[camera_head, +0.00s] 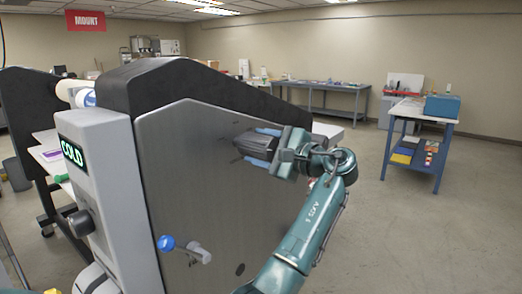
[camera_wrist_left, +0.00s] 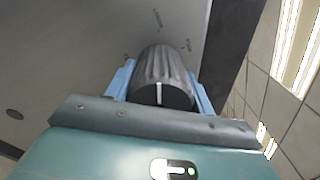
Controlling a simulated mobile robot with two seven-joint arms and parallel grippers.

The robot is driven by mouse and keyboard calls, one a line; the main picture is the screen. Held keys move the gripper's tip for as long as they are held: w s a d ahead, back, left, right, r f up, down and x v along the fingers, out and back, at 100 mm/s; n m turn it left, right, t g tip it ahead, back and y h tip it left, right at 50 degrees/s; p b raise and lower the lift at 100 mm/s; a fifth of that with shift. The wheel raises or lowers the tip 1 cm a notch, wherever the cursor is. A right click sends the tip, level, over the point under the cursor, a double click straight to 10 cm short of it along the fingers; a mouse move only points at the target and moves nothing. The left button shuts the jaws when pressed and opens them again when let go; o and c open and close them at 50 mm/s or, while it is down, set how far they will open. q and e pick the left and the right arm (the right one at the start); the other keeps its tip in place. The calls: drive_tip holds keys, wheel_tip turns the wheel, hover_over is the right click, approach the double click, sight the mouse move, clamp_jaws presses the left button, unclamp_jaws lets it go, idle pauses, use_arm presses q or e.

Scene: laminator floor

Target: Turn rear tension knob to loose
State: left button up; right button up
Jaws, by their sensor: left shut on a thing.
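The tension knob (camera_head: 252,144) is a dark ribbed knob on the grey metal side panel (camera_head: 185,185) of the laminator. My left gripper (camera_head: 262,147) is shut on it, with one blue finger on each side. In the left wrist view the knob (camera_wrist_left: 163,68) stands between the blue fingers (camera_wrist_left: 162,84). A white pointer line (camera_wrist_left: 159,93) shows on its end face. Small markings (camera_wrist_left: 157,18) on the panel near the knob are too small to read. My right gripper is not in view.
A blue-ended crank handle (camera_head: 166,243) sticks out low on the panel. A front column carries a green COLD display (camera_head: 72,153) and a dark knob (camera_head: 80,223). A worktable (camera_head: 418,112) stands at the right, with clear floor (camera_head: 450,230) before it.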

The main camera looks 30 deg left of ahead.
use_arm(q)
drive_tip(key=shift+n, duration=0.3)
drive_tip(key=o, duration=1)
drive_tip(key=shift+c, duration=0.2)
drive_tip(key=shift+d, duration=0.1)
drive_tip(key=s+d+b, duration=0.1)
drive_tip(key=d+b, duration=0.1)
drive_tip(key=d, duration=1.1)
